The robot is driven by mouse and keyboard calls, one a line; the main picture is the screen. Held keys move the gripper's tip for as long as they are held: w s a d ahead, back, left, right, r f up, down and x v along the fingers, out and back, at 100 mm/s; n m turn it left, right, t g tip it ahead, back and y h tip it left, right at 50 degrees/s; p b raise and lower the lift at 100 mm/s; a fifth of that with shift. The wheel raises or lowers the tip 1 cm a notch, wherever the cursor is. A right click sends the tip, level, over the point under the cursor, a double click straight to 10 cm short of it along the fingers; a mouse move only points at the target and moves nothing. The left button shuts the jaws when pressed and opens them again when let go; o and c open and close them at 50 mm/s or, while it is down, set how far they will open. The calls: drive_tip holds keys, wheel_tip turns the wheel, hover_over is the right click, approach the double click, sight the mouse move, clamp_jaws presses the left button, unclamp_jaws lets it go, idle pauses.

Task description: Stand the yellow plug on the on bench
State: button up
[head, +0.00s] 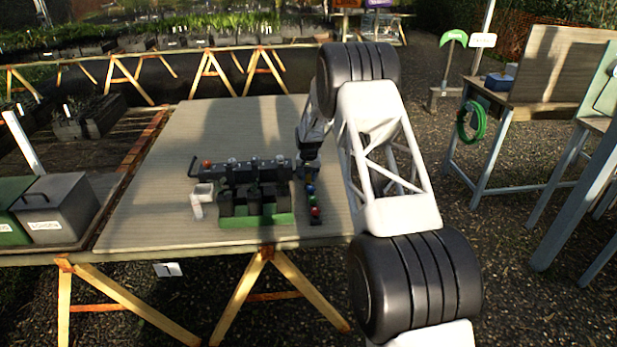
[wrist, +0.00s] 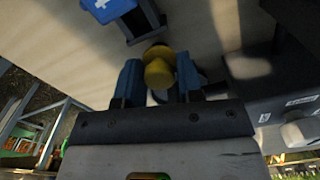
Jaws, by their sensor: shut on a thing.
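The yellow plug (wrist: 158,72) sits between the two blue fingers of my gripper (wrist: 158,84) in the wrist view. Both fingers press on it, and its rounded yellow top faces the camera. Its lower part is hidden. In the head view my gripper (head: 308,168) is low over the wide bench (head: 170,150), at the right end of a dark rack. The yellow plug cannot be made out there. I cannot tell whether it touches the bench top.
The dark rack (head: 240,172) carries orange and pale knobs. Dark blocks on a green base (head: 257,219) stand before it. A narrow dark strip with blue, green and red pieces (head: 314,205) lies right of them. Lidded boxes (head: 58,207) stand left. The bench's back left is clear.

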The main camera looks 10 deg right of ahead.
drive_tip(key=shift+f, duration=0.3)
idle(0.5)
drive_tip(key=o, duration=1)
drive_tip(key=shift+r, duration=3.9)
drive_tip(key=shift+r, duration=0.1)
